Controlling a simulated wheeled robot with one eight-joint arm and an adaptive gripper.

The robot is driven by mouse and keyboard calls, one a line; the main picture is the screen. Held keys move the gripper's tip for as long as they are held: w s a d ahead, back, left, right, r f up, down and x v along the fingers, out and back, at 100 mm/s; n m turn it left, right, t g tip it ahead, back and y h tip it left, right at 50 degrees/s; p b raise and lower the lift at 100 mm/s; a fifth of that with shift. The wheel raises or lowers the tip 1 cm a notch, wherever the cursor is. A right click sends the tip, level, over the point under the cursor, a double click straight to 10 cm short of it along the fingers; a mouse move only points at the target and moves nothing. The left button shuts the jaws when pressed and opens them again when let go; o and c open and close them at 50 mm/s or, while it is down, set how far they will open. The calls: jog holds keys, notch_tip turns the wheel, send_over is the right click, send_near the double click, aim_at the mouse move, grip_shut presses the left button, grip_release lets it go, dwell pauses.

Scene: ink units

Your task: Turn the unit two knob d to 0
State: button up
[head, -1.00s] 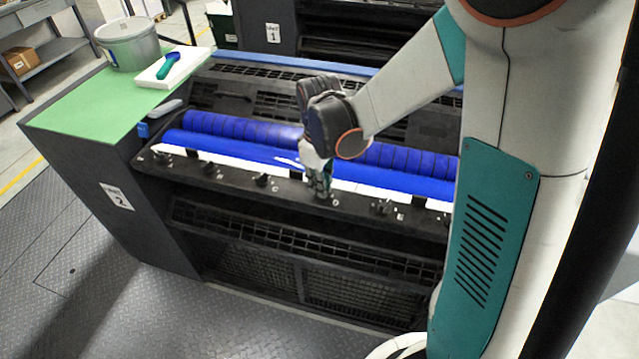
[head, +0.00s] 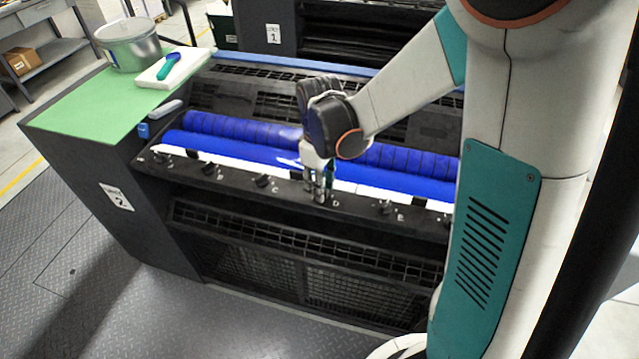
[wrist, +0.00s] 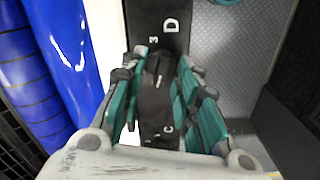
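Unit two's black control rail (head: 235,178) carries a row of small dark knobs with white letters. Knob d (wrist: 157,68) shows in the wrist view as a small dark shape between my fingers, beside a white D and a 3. Its exact pointer setting is too small to read. My gripper (wrist: 162,58) has its two green-padded fingers apart, one on each side of the knob, with gaps visible. In the head view my gripper (head: 318,192) points down onto the rail and mostly hides knob d.
Knob c (head: 262,181) is left of my gripper and knob e (head: 383,207) is right of it. The blue roller (head: 230,148) lies just behind the rail. A bucket (head: 130,45) and a white board with a green-handled tool (head: 167,66) stand on the green top.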

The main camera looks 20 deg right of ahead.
notch_tip(320, 180, up, 12)
dwell(0.5)
dwell(0.3)
jog(key=s+m+t+b, duration=0.3)
jog(key=s+m+t, duration=0.4)
jog(key=s, duration=0.7)
jog(key=shift+s+d+r+m, duration=0.25)
jog(key=shift+s+m, duration=0.15)
jog(key=shift+m, duration=0.1)
jog(key=shift+s+f, duration=0.1)
